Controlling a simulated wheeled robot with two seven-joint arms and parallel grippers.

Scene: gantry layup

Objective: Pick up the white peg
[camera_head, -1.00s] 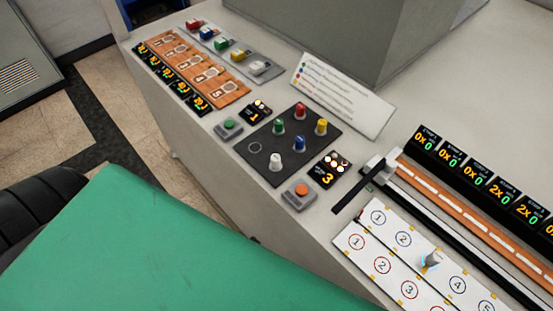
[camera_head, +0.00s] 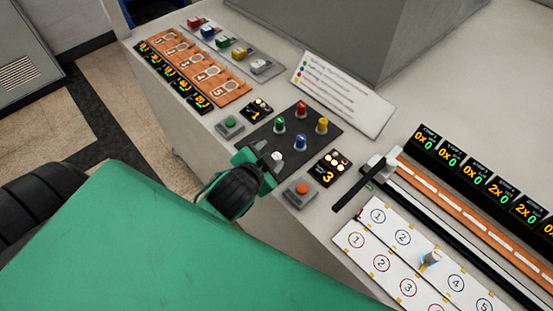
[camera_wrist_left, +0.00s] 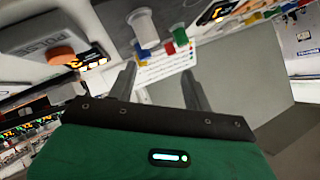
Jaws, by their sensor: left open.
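The white peg (camera_head: 276,157) stands upright on the dark square board (camera_head: 300,157), at its near corner, beside green, red, yellow and blue pegs. My left gripper (camera_head: 266,161) is at that corner, and its fingers overlap the peg in the head view. In the left wrist view the white peg (camera_wrist_left: 145,30) lies beyond the tips of the two spread fingers (camera_wrist_left: 160,70), slightly toward the left finger. The jaws are open and nothing is seen between them. My right gripper does not show.
An orange button (camera_head: 301,189) sits just right of the gripper, and a green button (camera_head: 229,125) to its left. A white instruction card (camera_head: 342,95) lies behind the board. A numbered white board (camera_head: 390,285) with one grey-white piece (camera_head: 431,258) is at lower right.

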